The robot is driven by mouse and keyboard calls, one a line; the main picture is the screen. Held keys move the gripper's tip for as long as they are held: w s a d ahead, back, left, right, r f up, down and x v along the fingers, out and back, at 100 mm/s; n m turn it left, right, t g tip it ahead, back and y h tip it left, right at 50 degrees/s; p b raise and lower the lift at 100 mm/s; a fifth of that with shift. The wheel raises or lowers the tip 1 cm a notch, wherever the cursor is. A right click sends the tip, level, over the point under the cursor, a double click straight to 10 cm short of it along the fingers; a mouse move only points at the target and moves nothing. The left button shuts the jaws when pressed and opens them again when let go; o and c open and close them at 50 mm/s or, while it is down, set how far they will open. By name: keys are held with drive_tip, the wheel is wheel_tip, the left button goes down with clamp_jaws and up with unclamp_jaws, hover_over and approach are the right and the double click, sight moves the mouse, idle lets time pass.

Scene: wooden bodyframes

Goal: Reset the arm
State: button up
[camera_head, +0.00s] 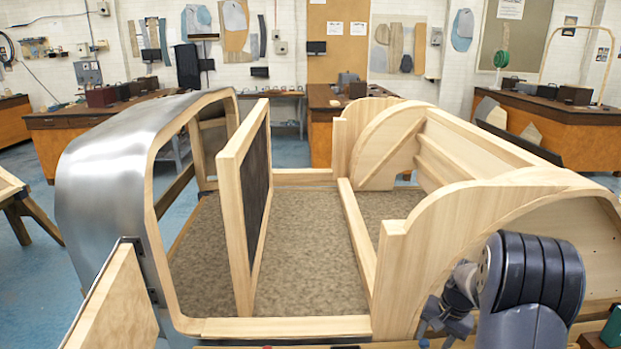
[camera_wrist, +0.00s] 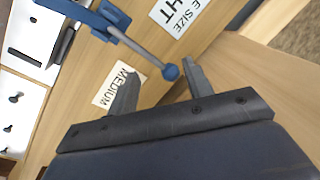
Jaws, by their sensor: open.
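My arm (camera_head: 530,275) stands at the lower right in the head view, bent, beside the near curved wooden side of the bodyframe (camera_head: 450,235). In the wrist view my gripper (camera_wrist: 161,66) is open, with its two dark fingers apart. A blue tool (camera_wrist: 105,20) with a grey rod and a round blue end reaches in from the upper left. Its round end shows between the fingertips in the picture; I cannot tell how far beyond them it lies. The fingers do not grip it. The gripper itself is not clear in the head view.
A wooden surface with a "MEDIUM" label (camera_wrist: 117,88) and another label (camera_wrist: 180,14) lies beyond the fingers. A white panel (camera_wrist: 35,45) is at left. A wooden door-like frame (camera_head: 245,190) stands inside the bodyframe. Workbenches (camera_head: 545,120) line the back wall.

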wheel_tip(320, 180, up, 11)
drive_tip(key=s+d, duration=0.1)
drive_tip(key=shift+s+d+f, duration=0.15)
drive_tip(key=shift+d, duration=0.25)
